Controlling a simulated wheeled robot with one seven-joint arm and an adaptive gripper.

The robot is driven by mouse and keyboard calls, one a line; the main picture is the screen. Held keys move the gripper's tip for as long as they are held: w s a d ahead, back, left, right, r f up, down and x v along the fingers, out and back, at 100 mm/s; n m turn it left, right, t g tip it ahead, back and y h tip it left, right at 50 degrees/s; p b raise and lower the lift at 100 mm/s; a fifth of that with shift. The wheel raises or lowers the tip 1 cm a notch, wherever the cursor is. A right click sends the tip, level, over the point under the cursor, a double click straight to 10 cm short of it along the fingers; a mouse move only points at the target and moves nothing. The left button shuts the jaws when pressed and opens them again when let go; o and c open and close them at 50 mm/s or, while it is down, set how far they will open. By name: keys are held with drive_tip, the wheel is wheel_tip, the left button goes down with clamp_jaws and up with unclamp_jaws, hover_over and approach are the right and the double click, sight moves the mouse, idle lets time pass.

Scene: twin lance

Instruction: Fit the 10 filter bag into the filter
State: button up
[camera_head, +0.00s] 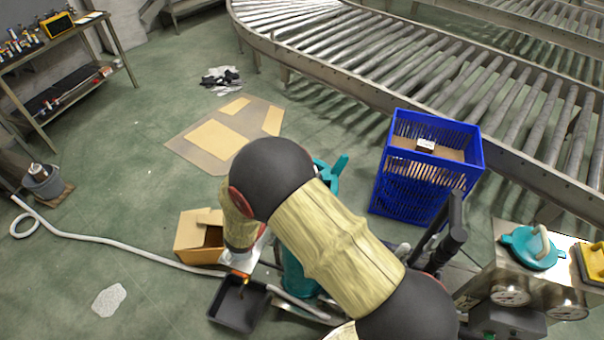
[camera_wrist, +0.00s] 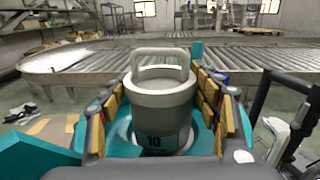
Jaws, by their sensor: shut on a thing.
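The filter bag (camera_wrist: 160,100) is a light grey cylinder with a loop handle on top and a dark "10" label on its front. It stands upright in the wrist view. My gripper (camera_wrist: 160,112) is shut on it, with padded fingers at its left and right sides. The bag's lower end is inside or just over the round opening of the teal filter (camera_wrist: 122,150); I cannot tell how deep. In the head view the teal filter (camera_head: 296,275) is partly covered by my arm, and the bag and the gripper's fingers are hidden.
A blue crate (camera_head: 425,170) stands right of my arm, in front of the roller conveyor (camera_head: 400,65). A cardboard box (camera_head: 195,238) and a black tray (camera_head: 238,306) are on the floor left of the filter. A pale hose (camera_head: 120,242) crosses the floor. Floor at left is mostly clear.

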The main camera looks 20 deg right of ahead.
drive_tip(key=shift+f+b, duration=0.4)
drive_tip(key=shift+f, duration=0.4)
drive_tip(key=o, duration=1.7)
drive_tip(key=shift+f, duration=0.1)
drive_tip(key=shift+s, duration=0.1)
drive_tip(key=v, duration=1.2)
